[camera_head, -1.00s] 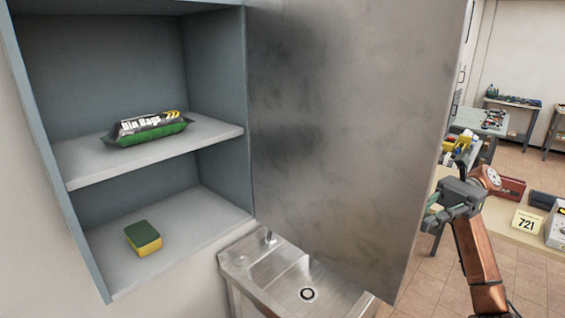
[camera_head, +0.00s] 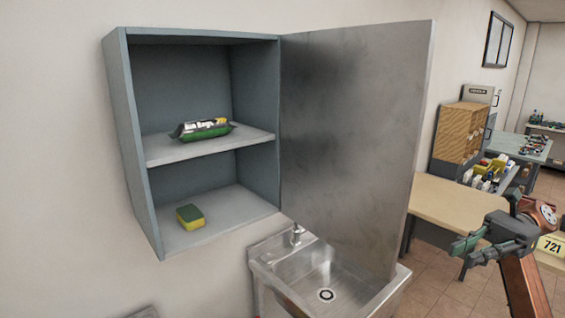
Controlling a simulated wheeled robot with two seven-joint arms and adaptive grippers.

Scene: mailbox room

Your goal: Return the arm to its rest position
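My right arm comes in from the lower right, bent upward. Its gripper (camera_head: 462,254) is raised in front of the wooden table, to the right of the open cabinet door (camera_head: 350,130). Its two greenish fingers are apart with nothing between them. My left gripper is out of view. The wall cabinet (camera_head: 118,110) stands open. A bin bags pack (camera_head: 205,129) lies on its upper shelf. A yellow and green sponge (camera_head: 190,217) lies on its bottom.
A steel sink (camera_head: 325,280) stands below the door. The wooden table (camera_head: 450,205) is behind my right gripper. Further back are shelves with bottles and a green table (camera_head: 510,143).

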